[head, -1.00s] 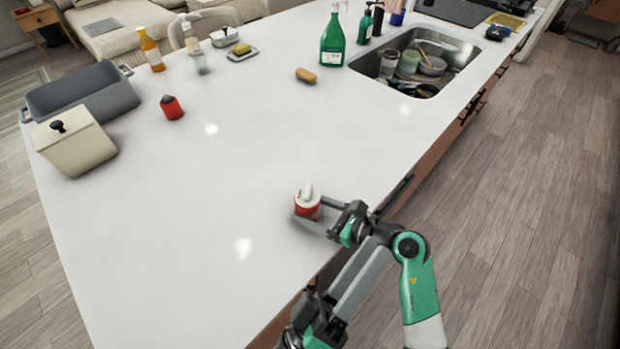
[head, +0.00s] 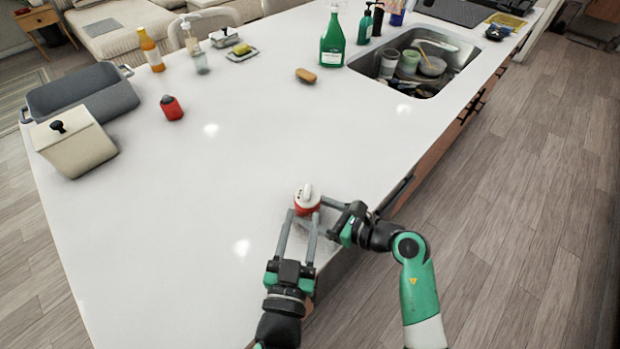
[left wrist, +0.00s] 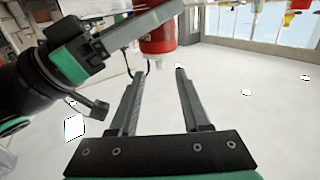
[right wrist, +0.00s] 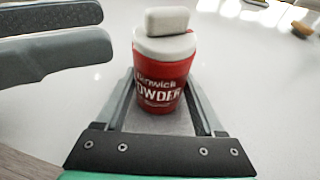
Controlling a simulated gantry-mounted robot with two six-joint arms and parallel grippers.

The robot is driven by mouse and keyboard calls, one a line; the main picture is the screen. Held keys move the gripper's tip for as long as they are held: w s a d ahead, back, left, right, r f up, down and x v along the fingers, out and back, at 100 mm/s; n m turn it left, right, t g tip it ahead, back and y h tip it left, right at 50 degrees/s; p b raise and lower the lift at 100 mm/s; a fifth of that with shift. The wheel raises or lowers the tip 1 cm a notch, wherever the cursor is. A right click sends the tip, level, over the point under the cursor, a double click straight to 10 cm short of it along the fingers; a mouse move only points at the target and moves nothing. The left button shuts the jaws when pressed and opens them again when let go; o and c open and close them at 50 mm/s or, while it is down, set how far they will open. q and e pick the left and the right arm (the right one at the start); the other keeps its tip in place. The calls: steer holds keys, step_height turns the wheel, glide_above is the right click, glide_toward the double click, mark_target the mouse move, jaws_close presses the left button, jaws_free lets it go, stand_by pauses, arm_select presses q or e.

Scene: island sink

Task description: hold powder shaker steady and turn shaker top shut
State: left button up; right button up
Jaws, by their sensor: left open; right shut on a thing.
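The red powder shaker (head: 307,209) with its white top (head: 307,193) stands upright on the white counter near the front edge. My right gripper (head: 316,213) is shut on its red body from the right. In the right wrist view the shaker (right wrist: 160,85) sits between the fingers, its lettering facing the camera and a raised white grip (right wrist: 168,21) on top. My left gripper (head: 302,224) is open, its fingers pointing at the shaker from the front. The left wrist view appears upside down; the shaker (left wrist: 158,38) lies just beyond the open fingertips, with nothing between them.
A brown sponge (head: 306,75), a green bottle (head: 333,40) and the sink (head: 450,50) are farther back. The middle counter is clear.

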mark_target(309, 185)
arm_select(q)
steer(key=w, duration=0.3)
steer(key=w+d, duration=0.1)
steer(key=w, duration=0.3)
steer(key=w+d, duration=0.1)
steer(key=w, duration=0.2)
steer(key=shift+w, duration=0.2)
jaws_close()
